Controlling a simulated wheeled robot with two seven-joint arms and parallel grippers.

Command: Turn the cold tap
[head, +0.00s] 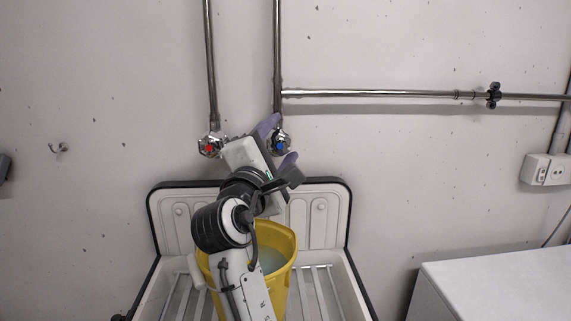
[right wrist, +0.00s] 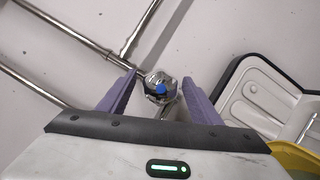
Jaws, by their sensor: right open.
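The cold tap (head: 281,144) is a chrome knob with a blue centre, on the wall at the lower end of the right vertical pipe. In the right wrist view the cold tap (right wrist: 160,87) sits between the tips of my right gripper's purple fingers. In the right wrist view the right gripper (right wrist: 160,92) shows both fingers. My left gripper is not in view.
A red-centred tap (head: 209,146) is on the wall just left. Below, a yellow bucket (head: 275,238) stands in a white basin (head: 322,208) with a dark rim. A horizontal pipe (head: 380,94) runs right. A white box-like surface (head: 500,285) is at lower right.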

